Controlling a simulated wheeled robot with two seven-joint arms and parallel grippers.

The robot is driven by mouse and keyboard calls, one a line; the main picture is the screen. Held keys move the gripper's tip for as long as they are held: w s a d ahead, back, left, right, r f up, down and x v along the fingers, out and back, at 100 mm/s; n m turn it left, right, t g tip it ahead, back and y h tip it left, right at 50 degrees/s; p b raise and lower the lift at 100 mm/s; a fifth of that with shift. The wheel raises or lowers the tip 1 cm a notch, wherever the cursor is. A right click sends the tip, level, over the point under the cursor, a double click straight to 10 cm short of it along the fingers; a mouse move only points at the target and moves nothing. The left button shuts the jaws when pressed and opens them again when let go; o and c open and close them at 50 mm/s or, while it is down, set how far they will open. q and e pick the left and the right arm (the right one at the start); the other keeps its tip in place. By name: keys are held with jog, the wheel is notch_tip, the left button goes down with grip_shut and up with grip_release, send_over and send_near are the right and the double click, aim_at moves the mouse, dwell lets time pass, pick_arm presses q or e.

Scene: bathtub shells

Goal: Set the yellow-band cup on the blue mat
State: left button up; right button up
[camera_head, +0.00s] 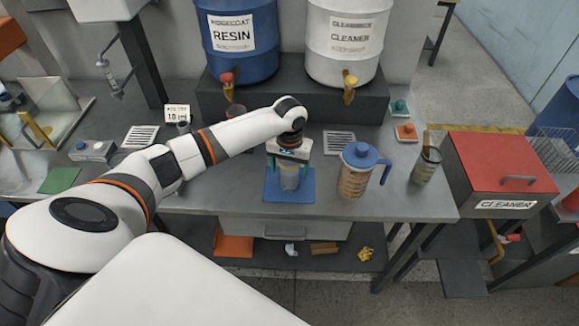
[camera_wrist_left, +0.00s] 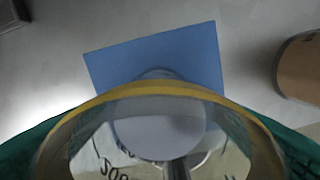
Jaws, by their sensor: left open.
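The clear yellow-band cup (camera_head: 289,178) is upright over the blue mat (camera_head: 272,192) on the grey bench. In the left wrist view its yellow rim (camera_wrist_left: 160,90) fills the lower half, with the blue mat (camera_wrist_left: 155,52) behind and below it. My left gripper (camera_head: 289,170) points down over the cup, with one green finger on each side. Its jaws are open around the cup. The contact between cup base and mat is partly hidden by the cup itself. My right gripper is not in view.
A red-lidded cleaner box (camera_head: 500,165) is at the right. Resin (camera_head: 237,40) and cleaner (camera_head: 343,42) drums stand behind.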

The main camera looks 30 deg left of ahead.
pick_arm(q)
notch_tip(320, 180, up, 12)
jog(key=b, duration=0.1)
jog(key=shift+r+b, duration=0.15)
jog(key=shift+b, duration=0.15)
dwell(0.6)
